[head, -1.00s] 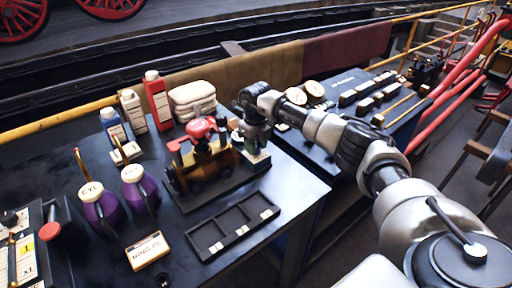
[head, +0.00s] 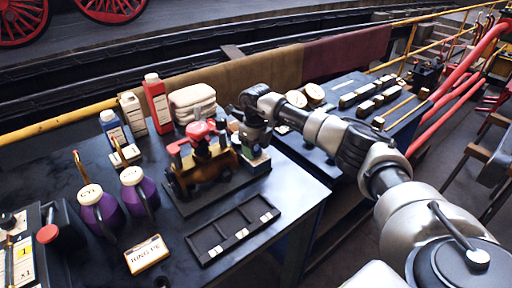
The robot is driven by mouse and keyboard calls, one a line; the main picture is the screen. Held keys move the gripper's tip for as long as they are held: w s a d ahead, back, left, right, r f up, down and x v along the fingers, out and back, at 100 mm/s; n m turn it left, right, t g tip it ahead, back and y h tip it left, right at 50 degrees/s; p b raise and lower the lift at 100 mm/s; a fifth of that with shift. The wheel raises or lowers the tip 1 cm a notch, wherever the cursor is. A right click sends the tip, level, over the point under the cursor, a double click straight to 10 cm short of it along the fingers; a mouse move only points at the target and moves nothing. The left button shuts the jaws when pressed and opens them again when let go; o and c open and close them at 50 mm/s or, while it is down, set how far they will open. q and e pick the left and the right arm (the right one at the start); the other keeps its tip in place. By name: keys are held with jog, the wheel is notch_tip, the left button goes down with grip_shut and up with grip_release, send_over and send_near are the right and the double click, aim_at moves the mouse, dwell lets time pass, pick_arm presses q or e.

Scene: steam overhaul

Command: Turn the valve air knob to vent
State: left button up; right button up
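A brass and dark valve body with red handles (head: 200,150) stands on a dark base plate on the near bench. I cannot make out a separate air knob or its marking at this size. My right arm reaches in from the right, and my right gripper (head: 252,142) points down just right of the valve, by a small green block with a pale label (head: 257,161). Its fingers are too dark and small to show whether they are open or touching anything. My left gripper is not in view.
Bottles (head: 157,103) and folded cloths (head: 192,102) stand behind. A second bench with gauges (head: 314,94) is at the right.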

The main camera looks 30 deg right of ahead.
aim_at(256, 148)
notch_tip(256, 148, up, 11)
jog(key=b, duration=0.1)
jog(key=shift+b, duration=0.3)
jog(key=shift+f, duration=0.2)
dwell(0.6)
